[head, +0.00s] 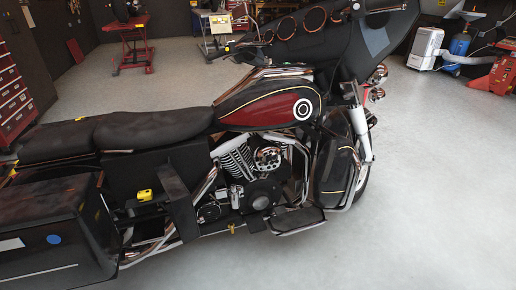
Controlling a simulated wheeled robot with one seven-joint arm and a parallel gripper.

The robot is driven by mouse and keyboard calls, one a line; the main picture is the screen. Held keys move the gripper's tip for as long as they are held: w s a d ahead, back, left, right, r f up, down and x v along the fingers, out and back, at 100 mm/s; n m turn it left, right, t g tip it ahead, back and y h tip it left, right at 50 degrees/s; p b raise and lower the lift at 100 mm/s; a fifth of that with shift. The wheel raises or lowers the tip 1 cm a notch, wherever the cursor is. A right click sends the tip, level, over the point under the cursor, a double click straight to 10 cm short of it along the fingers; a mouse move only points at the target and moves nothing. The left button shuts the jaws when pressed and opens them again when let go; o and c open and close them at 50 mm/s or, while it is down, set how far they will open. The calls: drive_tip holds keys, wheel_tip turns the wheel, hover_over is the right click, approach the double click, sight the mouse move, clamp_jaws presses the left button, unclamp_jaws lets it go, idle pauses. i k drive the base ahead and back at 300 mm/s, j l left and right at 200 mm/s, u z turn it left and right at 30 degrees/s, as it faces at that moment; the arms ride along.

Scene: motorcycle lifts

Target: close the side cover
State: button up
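A large motorcycle with a black seat and a dark red and black tank (270,106) stands across the view, its front to the right. Below the seat, left of the engine, a dark upright panel (181,205) stands out from the bike's side; it looks like the side cover, swung open. Next to it is a dark recess with a small yellow part (145,196) at its edge. The inside of the recess is mostly dark and hard to make out. My gripper is not in view.
A black side case (50,238) with a blue dot fills the lower left. The chrome engine (250,165) and footboard (297,220) lie right of the panel. Red tool drawers (12,95) stand at the left.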

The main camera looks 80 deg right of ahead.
sight(181, 211)
drive_tip(key=i+l+z, duration=0.1)
drive_tip(key=l+z, duration=0.25)
drive_tip(key=i+l+z, duration=0.1)
drive_tip(key=z, duration=0.25)
drive_tip(key=i+l+z, duration=0.1)
drive_tip(key=z, duration=0.3)
drive_tip(key=l, duration=0.1)
